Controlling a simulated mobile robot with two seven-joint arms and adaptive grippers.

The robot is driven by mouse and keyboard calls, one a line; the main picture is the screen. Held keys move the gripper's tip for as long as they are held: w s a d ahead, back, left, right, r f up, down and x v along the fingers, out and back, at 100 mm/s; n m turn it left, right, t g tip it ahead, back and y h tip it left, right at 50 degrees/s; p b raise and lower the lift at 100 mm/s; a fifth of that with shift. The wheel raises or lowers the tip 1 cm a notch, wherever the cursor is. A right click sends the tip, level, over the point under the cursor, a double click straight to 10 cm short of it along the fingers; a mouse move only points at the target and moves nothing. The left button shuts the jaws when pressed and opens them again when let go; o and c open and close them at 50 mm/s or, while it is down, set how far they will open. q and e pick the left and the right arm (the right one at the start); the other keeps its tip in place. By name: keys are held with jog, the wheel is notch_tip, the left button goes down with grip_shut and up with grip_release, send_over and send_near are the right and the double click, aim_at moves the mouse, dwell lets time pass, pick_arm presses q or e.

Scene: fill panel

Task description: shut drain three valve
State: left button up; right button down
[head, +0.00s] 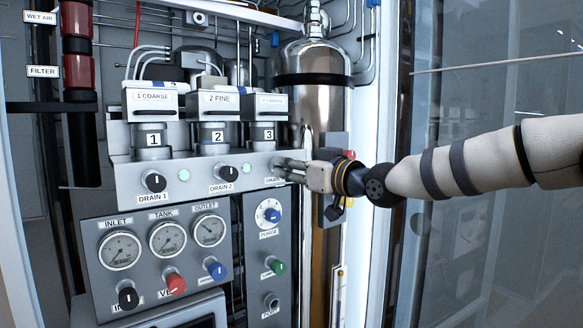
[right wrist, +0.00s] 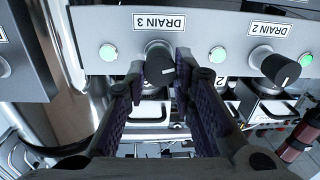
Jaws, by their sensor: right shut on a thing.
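The drain 3 valve is a round black knob (right wrist: 160,66) with a small white mark on its face, under the DRAIN 3 label in the right wrist view, which shows the panel turned over. My right gripper (right wrist: 156,78) has its two dark ribbed fingers on either side of this knob and is shut on it. My left gripper is not in view.
Beside it are the drain 2 knob (head: 223,173) and drain 1 knob (head: 154,181), with green lights. Filter bowls hang above. Gauges (head: 168,238) and coloured knobs sit on the panel below. A shiny metal cylinder (head: 325,105) stands behind my gripper. A glass door is at right.

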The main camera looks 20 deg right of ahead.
jog(key=m, duration=1.1)
jog(key=shift+d+f+t, duration=0.1)
jog(key=shift+f+t, duration=0.2)
jog(key=shift+f, duration=0.05)
jog(key=m, duration=0.6)
jog(key=shift+h+b, duration=0.3)
jog(key=shift+b, duration=0.05)
jog(key=shift+m, duration=2.4)
jog(key=c, duration=1.3)
grip_release()
jog(key=shift+c, duration=0.2)
